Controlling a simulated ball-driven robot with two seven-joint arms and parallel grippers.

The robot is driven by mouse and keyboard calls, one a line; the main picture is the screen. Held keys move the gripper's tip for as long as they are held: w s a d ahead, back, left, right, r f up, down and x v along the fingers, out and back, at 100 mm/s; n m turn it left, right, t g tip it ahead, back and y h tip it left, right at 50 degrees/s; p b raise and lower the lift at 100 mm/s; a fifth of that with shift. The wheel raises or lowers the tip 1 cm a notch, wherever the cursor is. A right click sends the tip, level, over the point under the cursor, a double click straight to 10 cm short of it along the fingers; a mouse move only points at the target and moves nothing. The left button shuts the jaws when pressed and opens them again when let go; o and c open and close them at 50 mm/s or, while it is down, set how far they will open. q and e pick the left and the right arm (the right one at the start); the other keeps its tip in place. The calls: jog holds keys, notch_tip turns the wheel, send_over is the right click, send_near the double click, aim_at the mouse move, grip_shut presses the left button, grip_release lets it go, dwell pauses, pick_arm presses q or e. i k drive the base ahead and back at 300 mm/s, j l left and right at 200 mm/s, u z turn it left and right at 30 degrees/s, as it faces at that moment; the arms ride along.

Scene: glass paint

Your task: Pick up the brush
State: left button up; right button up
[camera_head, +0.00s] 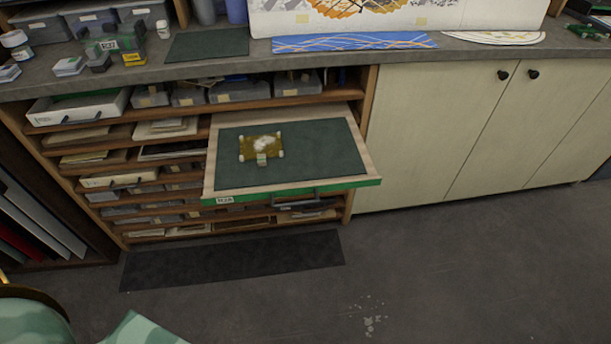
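I cannot make out a brush for certain in the head view. A pulled-out drawer (360,184) with a green front edge holds a dark green mat (330,155). On the mat lies a small amber piece with pale knobs at its corners and a whitish patch (262,146); it is too small to tell what it is. A small pale block (261,160) sits at its front edge. Neither of my grippers shows in this view.
The worktop (390,68) above bears small jars, boxes and a blue patterned strip (350,42). Open shelves (90,140) stand left of the drawer, and closed cream cabinets (440,130) stand right. A dark floor mat (230,262) lies below.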

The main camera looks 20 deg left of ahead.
aim_at(99, 60)
jog(key=u, duration=1.8)
jog(key=i+j+z, duration=0.1)
jog(key=z, duration=0.3)
jog(key=j+z, duration=0.15)
jog(key=z, duration=0.25)
jog(key=j+z, duration=0.2)
jog(key=z, duration=0.2)
jog(key=i, duration=0.05)
